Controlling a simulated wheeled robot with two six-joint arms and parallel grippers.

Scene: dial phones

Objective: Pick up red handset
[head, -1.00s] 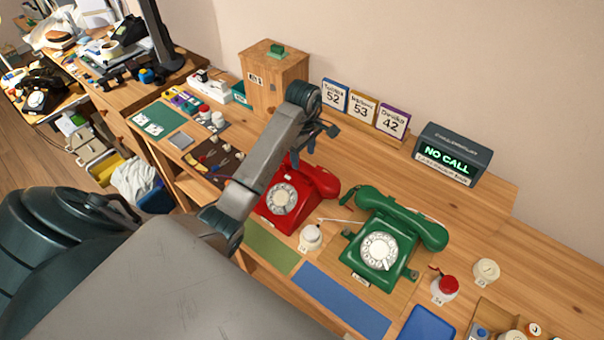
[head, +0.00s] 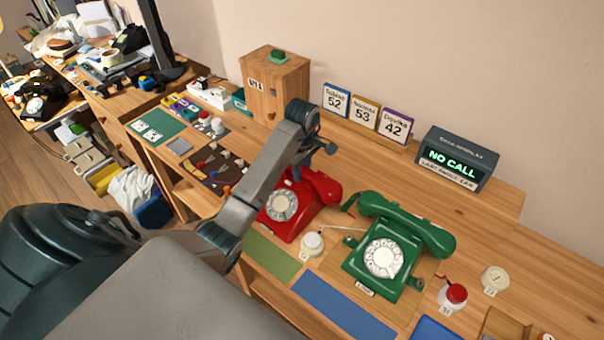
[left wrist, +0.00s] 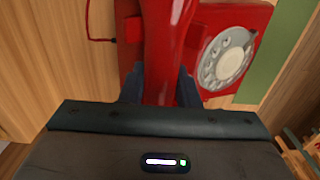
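The red phone (head: 283,212) stands on the desk left of the green phone, its white dial facing front. Its red handset (head: 325,187) lies across the top, partly hidden behind my left arm. In the left wrist view the handset (left wrist: 166,45) runs down between the two dark fingers of my left gripper (left wrist: 161,88). The fingers sit close on either side of it; whether they press on it is not clear. The left gripper (head: 298,165) is small and partly hidden in the head view. My right gripper is not in view.
The green phone (head: 384,255) with its handset stands close on the right. A white-based bell or knob (head: 312,244) sits between the phones. A wooden box (head: 275,85), number cards (head: 365,112) and a NO CALL display (head: 455,160) stand along the wall.

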